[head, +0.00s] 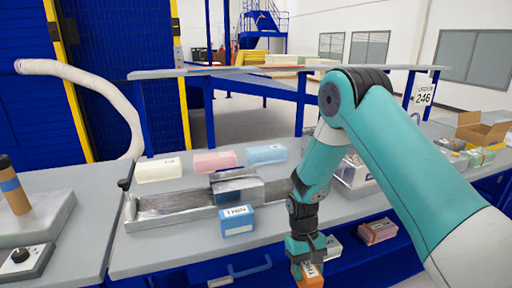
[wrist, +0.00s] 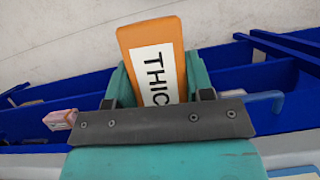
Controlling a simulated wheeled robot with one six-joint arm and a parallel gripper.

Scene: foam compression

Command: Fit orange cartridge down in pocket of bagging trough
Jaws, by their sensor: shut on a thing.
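The orange cartridge (wrist: 155,40) has a white label reading "THIC", with the rest of the word hidden by my gripper. My gripper (wrist: 158,98) is shut on it. In the head view the cartridge (head: 309,275) hangs under my gripper (head: 306,256) at the bottom of the picture, in front of the bench edge. The grey metal bagging trough (head: 165,213) lies on the bench to the left, apart from the cartridge. A blue block labelled "THIN" (head: 237,221) stands at the trough's front side. I cannot make out the pocket clearly.
Cream (head: 158,170), pink (head: 215,162) and blue (head: 266,154) blocks lie behind the trough. A pinkish-brown block (head: 377,232) is right of my gripper. A cardboard box (head: 484,130) and wrapped packs stand at the far right. A blue handle (head: 240,271) sticks out from the bench front.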

